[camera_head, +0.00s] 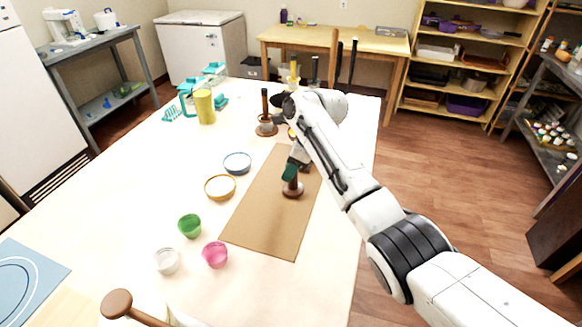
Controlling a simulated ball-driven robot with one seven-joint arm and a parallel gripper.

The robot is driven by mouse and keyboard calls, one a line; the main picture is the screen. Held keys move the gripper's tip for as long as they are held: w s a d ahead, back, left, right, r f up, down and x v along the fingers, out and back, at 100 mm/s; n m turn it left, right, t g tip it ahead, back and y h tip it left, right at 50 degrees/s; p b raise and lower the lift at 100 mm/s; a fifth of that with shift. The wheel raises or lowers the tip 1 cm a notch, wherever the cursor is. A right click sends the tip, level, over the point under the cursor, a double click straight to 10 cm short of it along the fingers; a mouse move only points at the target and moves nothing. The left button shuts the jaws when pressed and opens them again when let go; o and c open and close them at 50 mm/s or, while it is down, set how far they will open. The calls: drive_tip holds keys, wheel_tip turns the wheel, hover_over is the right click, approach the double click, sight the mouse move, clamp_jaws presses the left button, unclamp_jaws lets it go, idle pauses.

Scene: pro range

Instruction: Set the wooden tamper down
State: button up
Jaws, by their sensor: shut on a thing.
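The wooden tamper (292,189) is dark brown, with a round, wide base and a narrower stem. It stands about upright over the brown mat (258,226), near the mat's right edge. I cannot tell for sure whether its base touches the mat. My gripper (290,172) has dark green fingertips and is shut on the tamper's upper part, pointing down from above. The fingers and arm hide the tamper's top.
A blue-rimmed bowl (237,163), an orange-rimmed bowl (220,188), a green cup (189,226), a pink cup (215,255) and a white cup (167,261) stand left of the mat. A dark-handled item (265,124) stands behind it. The mat's front is clear.

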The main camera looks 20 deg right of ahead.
drive_tip(key=shift+f, duration=0.15)
drive_tip(key=o, duration=1.1)
drive_tip(key=v, duration=1.2)
drive_tip(key=shift+b, duration=0.3)
